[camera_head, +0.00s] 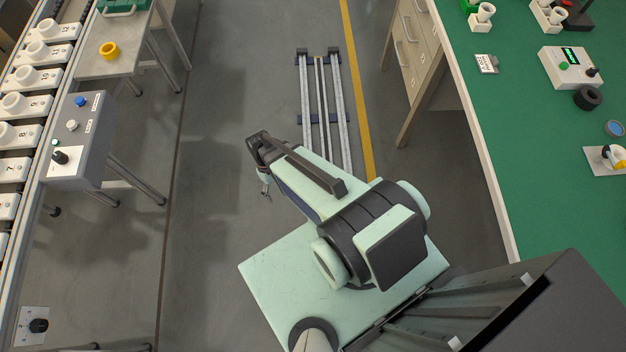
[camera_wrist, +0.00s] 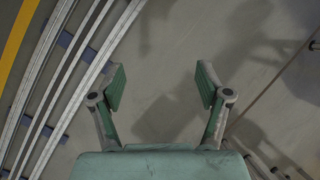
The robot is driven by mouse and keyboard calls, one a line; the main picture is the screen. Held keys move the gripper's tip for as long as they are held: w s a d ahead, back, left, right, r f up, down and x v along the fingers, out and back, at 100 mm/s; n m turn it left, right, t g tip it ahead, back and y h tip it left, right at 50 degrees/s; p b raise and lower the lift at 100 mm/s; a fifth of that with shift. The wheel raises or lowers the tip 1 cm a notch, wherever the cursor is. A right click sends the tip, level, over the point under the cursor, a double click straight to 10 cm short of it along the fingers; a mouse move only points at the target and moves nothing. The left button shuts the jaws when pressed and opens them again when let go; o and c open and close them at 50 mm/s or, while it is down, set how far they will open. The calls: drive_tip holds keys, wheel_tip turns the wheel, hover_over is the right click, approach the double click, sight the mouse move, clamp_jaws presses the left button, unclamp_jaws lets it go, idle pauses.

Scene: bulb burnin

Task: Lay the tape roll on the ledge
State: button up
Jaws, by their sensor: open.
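A black ring that looks like the tape roll (camera_head: 588,98) lies on the green workbench (camera_head: 500,133) at the right of the head view. No surface is clearly marked as the ledge; I cannot tell which one it is. My gripper (camera_wrist: 162,85) is open and empty in the wrist view, with bare floor between its fingers. In the head view my gripper (camera_head: 265,188) hangs over the floor between the two work areas, far from the black ring and partly hidden by my arm.
A yellow ring (camera_head: 109,50) sits on a small grey table (camera_head: 135,62) at the upper left. A conveyor (camera_head: 38,135) with numbered white sockets and a grey control box (camera_head: 82,145) stand at left. A tester box (camera_head: 570,67) is beside the black ring. Floor rails (camera_head: 321,100) run up the middle.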

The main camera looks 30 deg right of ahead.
drive_tip(key=s+d+m+g, duration=0.2)
drive_tip(key=s+d, duration=0.1)
drive_tip(key=s, duration=1.6)
drive_tip(key=shift+r+h, duration=0.2)
drive_tip(key=shift+h, duration=0.1)
drive_tip(key=shift+w, duration=0.1)
